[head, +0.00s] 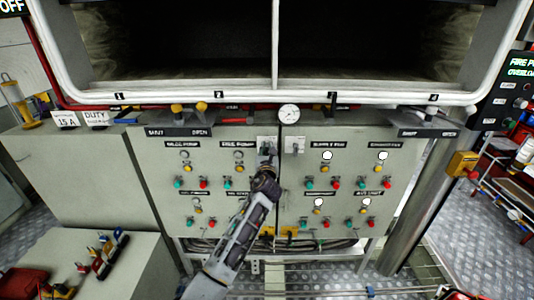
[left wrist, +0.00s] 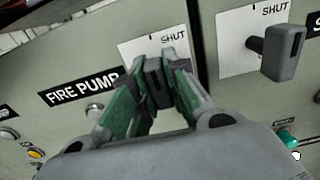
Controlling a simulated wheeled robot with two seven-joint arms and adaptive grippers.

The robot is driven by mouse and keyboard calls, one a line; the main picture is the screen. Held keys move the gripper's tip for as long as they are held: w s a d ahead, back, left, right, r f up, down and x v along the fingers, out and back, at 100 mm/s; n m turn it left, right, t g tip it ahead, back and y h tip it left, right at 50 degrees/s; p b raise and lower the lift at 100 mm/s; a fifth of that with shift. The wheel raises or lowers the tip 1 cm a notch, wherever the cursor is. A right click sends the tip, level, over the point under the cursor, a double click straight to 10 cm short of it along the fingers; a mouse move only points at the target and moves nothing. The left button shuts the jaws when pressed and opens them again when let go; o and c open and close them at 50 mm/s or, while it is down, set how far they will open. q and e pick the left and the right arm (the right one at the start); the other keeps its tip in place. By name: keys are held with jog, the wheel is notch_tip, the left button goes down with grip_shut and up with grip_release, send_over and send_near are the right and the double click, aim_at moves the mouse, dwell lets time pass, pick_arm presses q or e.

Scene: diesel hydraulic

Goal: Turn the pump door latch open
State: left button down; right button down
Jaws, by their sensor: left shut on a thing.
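The pump door latch (left wrist: 155,84) is a dark handle on a white plate marked SHUT, beside the black FIRE PUMP label (left wrist: 78,90). My left gripper (left wrist: 157,88) is shut on this latch, with a green-edged finger on each side of it. In the head view my left gripper (head: 267,168) reaches the upper right of the left cabinet door (head: 215,160) and hides most of the latch. My right gripper is in neither view.
A second latch (left wrist: 283,48) sticks out from the right-hand door (head: 345,160), close to my left gripper. Buttons and lamps cover both doors. A round gauge (head: 289,113) sits above the seam. A yellow box (head: 462,163) is at the right.

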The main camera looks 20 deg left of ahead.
pick_arm(q)
jog(key=m, duration=0.4)
jog(key=shift+m, duration=0.3)
jog(key=m, duration=0.9)
dwell(0.3)
jog(key=shift+m, duration=0.4)
jog(key=shift+d+r+m, duration=0.1)
jog(key=shift+d+m, duration=0.1)
jog(key=shift+m, duration=1.4)
jog(key=c, duration=1.3)
grip_release()
jog(key=shift+d, duration=0.1)
